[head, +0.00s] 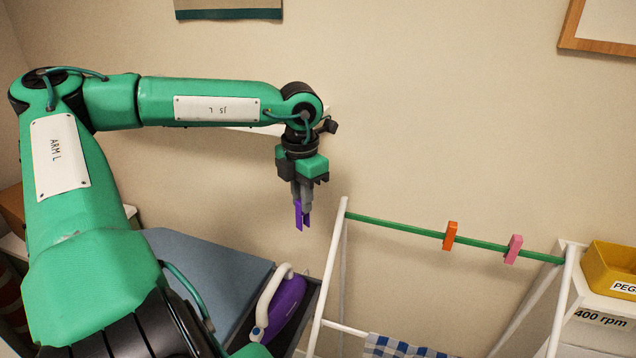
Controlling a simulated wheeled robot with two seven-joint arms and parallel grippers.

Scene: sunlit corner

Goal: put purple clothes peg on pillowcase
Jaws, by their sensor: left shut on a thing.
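My left gripper (303,205) points down in front of the wall, left of the drying rack's top bar. It is shut on the purple clothes peg (299,218), which hangs below its fingers, clear of the rack. A blue-and-white checked cloth (391,347) hangs low on the rack at the bottom edge, mostly cut off. It may be the pillowcase; I cannot tell for sure. My right gripper is not in view.
The white drying rack (328,268) has a green top bar (390,227) bearing an orange peg (450,236) and a pink peg (513,249). A purple iron (286,303) sits by the blue board (215,268). A yellow peg box (606,268) stands at right.

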